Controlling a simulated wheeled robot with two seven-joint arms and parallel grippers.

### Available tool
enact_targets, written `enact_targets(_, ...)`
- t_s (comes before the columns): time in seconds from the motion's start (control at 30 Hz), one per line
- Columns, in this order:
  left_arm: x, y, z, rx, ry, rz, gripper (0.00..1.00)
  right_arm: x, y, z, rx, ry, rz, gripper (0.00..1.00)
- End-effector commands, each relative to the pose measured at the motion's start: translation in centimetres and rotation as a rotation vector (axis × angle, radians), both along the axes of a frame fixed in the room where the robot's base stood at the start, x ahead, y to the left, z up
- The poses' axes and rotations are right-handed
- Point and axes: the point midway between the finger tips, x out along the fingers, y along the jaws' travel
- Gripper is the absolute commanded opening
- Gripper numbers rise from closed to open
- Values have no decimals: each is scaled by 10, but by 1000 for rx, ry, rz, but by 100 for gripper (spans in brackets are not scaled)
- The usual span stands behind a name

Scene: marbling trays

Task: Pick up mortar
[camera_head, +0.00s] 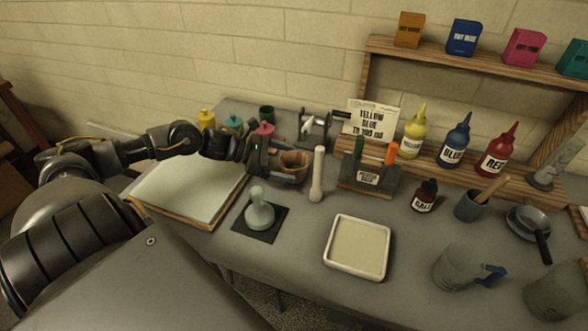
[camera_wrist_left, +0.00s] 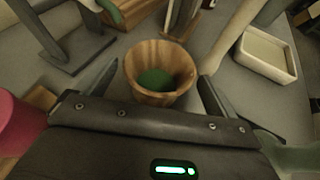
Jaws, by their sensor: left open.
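The mortar is a wooden bowl (camera_head: 295,160) with green matter inside, standing on the grey table. In the left wrist view the mortar (camera_wrist_left: 135,66) is upright, just ahead of and between my left gripper's fingers. My left gripper (camera_head: 271,163) is open at the mortar's left side in the head view. In the left wrist view my left gripper (camera_wrist_left: 158,78) has one finger to each side of the bowl, with gaps showing, and holds nothing. Part of the mortar is hidden by the gripper in the head view. My right gripper is not in view.
A pale pestle-like rod (camera_head: 317,177) stands just right of the mortar. A glass muller (camera_head: 260,212) on a dark mat is in front. A pink-topped bottle (camera_wrist_left: 18,125) is close to the left finger. A white tray (camera_head: 330,262) and a tool holder (camera_head: 368,181) lie farther right.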

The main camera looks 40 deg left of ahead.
Motion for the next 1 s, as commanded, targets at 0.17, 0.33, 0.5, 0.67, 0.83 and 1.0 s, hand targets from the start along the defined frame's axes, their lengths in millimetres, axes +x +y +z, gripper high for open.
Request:
enact_targets(0.17,16,-13,-4,-5,-5,2,94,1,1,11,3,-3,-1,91)
enact_targets(0.33,24,-22,-11,-1,-2,0,94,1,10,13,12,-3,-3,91)
enact_targets(0.5,25,-23,-13,1,-1,0,94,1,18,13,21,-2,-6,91)
enact_targets(0.67,24,-23,-13,1,-1,0,85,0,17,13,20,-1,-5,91)
enact_targets(0.83,24,-23,-13,1,-1,0,63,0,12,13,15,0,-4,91)
enact_targets(1.0,24,-23,-13,0,-2,0,42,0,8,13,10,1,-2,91)
